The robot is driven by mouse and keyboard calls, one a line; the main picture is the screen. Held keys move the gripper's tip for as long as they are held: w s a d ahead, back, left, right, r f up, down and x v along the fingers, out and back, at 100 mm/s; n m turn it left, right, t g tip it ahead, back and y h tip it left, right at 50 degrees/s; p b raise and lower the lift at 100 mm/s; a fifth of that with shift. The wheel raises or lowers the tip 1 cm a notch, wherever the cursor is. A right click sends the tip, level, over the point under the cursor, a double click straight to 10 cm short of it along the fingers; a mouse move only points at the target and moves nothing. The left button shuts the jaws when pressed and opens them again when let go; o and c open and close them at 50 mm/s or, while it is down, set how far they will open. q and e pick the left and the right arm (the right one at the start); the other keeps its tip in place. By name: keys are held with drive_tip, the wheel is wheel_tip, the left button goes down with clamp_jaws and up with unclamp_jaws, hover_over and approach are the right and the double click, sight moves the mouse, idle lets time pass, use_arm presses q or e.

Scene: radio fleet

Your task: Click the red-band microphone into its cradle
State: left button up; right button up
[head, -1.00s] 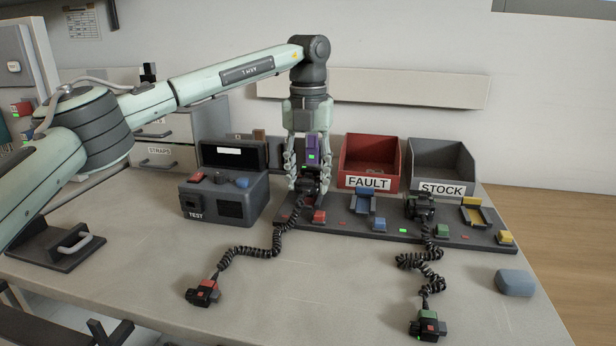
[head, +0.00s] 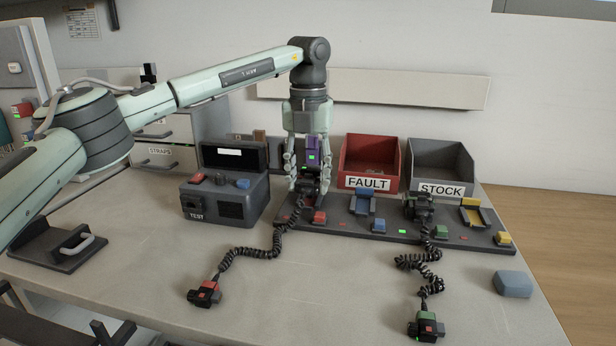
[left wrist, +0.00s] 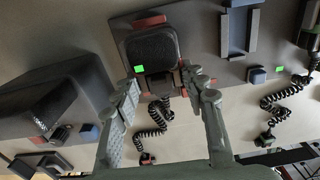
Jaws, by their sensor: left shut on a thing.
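The red-band microphone (head: 205,293) lies on the table at front left in the head view. A coiled black cord (head: 252,255) runs from it to a dark radio (head: 311,188) at the left end of the charging base. In the left wrist view the microphone (left wrist: 147,158) is small, below the radio (left wrist: 152,48). My left gripper (head: 308,192) points down with its fingers on both sides of the radio, shut on it. A purple piece (head: 312,144) shows between the fingers. A red block (head: 319,217) sits before the radio; I cannot tell whether it is the cradle. My right gripper is out of view.
The charging base (head: 340,228) also has blue and yellow bays and a second radio (head: 420,206) with a green-band microphone (head: 427,326). A test box (head: 225,205) stands left. FAULT (head: 368,184) and STOCK (head: 441,188) bins stand behind. The front middle of the table is clear.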

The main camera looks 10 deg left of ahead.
use_arm(q)
drive_tip(key=shift+f+b, duration=0.55)
drive_tip(key=shift+f, duration=0.65)
idle(0.5)
drive_tip(key=o, duration=1.2)
drive_tip(key=shift+c, duration=0.2)
wheel_tip(320, 180, up, 12)
